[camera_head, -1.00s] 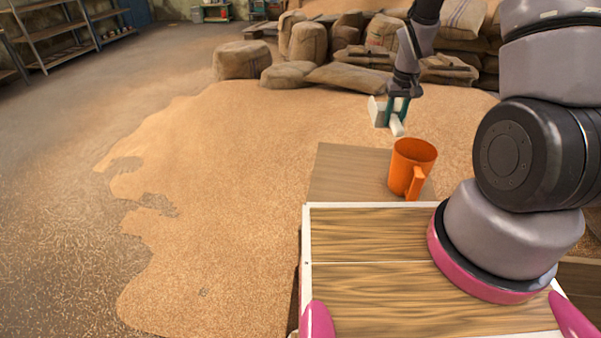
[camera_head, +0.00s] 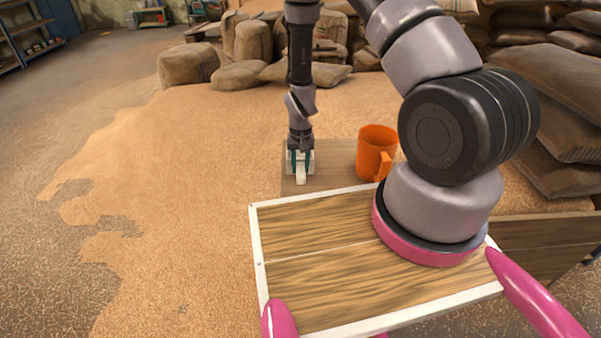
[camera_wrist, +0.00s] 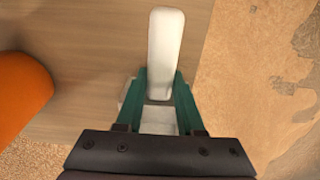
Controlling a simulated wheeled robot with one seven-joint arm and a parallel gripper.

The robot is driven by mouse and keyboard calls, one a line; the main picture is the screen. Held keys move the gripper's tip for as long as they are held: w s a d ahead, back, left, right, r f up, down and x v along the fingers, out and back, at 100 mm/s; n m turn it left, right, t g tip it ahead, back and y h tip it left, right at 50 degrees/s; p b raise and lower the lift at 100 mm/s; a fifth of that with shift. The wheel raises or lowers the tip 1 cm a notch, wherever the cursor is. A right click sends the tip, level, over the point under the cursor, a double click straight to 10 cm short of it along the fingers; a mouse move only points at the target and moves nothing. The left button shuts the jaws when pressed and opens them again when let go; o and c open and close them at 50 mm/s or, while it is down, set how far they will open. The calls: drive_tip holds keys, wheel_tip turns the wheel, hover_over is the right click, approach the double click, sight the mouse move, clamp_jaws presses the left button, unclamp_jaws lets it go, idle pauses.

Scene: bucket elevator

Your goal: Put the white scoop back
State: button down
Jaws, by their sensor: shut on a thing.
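The white scoop (camera_head: 300,177) is in my gripper (camera_head: 300,158), at the left end of the wooden table behind my base in the head view. In the wrist view the scoop's long white handle (camera_wrist: 165,45) points away from me, and my gripper's green fingers (camera_wrist: 160,95) are shut on it. A paler block-like part of the scoop shows between and below the fingers. The scoop is over or at the wooden surface (camera_wrist: 90,60); I cannot tell whether it touches.
An orange mug (camera_head: 376,150) stands on the table to the right of the scoop, and its side shows in the wrist view (camera_wrist: 18,95). Grain (camera_head: 190,200) covers the floor to the left. Sacks (camera_head: 188,63) lie at the back.

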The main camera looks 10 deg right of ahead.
drive_tip(key=shift+f, duration=1.3)
drive_tip(key=shift+f, duration=0.15)
drive_tip(key=c, duration=0.5)
unclamp_jaws()
wheel_tip(320, 180, up, 12)
drive_tip(key=shift+r, duration=0.25)
